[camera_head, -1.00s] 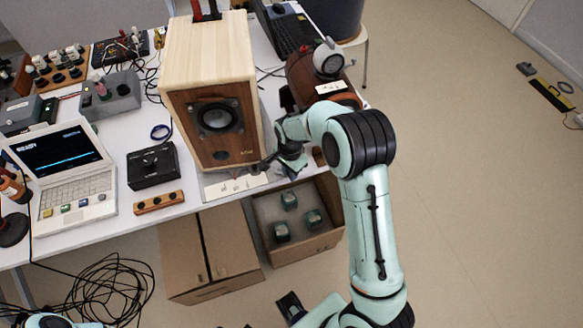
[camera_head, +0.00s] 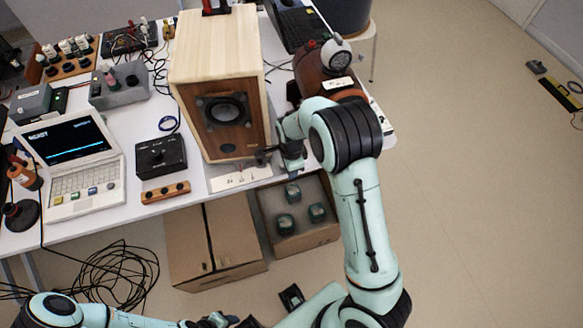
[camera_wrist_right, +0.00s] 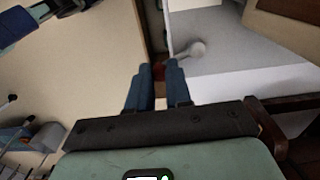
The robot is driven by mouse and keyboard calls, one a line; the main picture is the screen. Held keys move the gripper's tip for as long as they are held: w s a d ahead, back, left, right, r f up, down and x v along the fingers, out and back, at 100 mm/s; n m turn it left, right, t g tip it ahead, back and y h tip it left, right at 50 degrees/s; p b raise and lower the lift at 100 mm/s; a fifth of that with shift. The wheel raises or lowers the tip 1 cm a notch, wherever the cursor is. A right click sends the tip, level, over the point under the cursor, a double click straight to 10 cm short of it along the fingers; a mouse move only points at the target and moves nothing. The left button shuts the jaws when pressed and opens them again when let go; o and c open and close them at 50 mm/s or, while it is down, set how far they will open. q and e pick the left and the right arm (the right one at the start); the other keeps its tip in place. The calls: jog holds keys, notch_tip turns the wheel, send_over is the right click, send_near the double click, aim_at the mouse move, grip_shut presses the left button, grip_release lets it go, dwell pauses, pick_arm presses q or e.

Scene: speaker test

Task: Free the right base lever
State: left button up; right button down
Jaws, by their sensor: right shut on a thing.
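The wooden speaker (camera_head: 222,75) stands upright on a base plate with a pale label strip (camera_head: 240,178) at the table's front edge. My right gripper (camera_head: 268,156) is at the speaker's lower right front corner. In the right wrist view its blue fingers (camera_wrist_right: 158,72) are close together, with a small red part between the tips. I take this as the right base lever; a grey rod with a round head (camera_wrist_right: 197,48) shows just beside the tips. In the head view the lever is too small to tell. My left gripper (camera_head: 215,320) is at the bottom edge, partly cut off.
A black control box (camera_head: 160,156), a wooden strip with knobs (camera_head: 165,192) and a laptop (camera_head: 75,160) stand left of the speaker. A brown device (camera_head: 322,72) stands to its right. An open carton (camera_head: 315,240) with green-topped items and a closed carton (camera_head: 190,245) are below.

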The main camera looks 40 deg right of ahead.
jog(key=c, duration=1)
grip_release()
jog(key=shift+c, duration=0.2)
jog(key=shift+r, duration=0.15)
pick_arm(q)
jog(key=shift+w+r+p, duration=0.35)
jog(key=shift+r+p, duration=0.1)
jog(key=shift+r, duration=0.1)
jog(key=shift+w+r+p, duration=0.35)
jog(key=shift+r+p, duration=0.1)
jog(key=shift+r, duration=0.1)
pick_arm(e)
notch_tip(320, 180, up, 13)
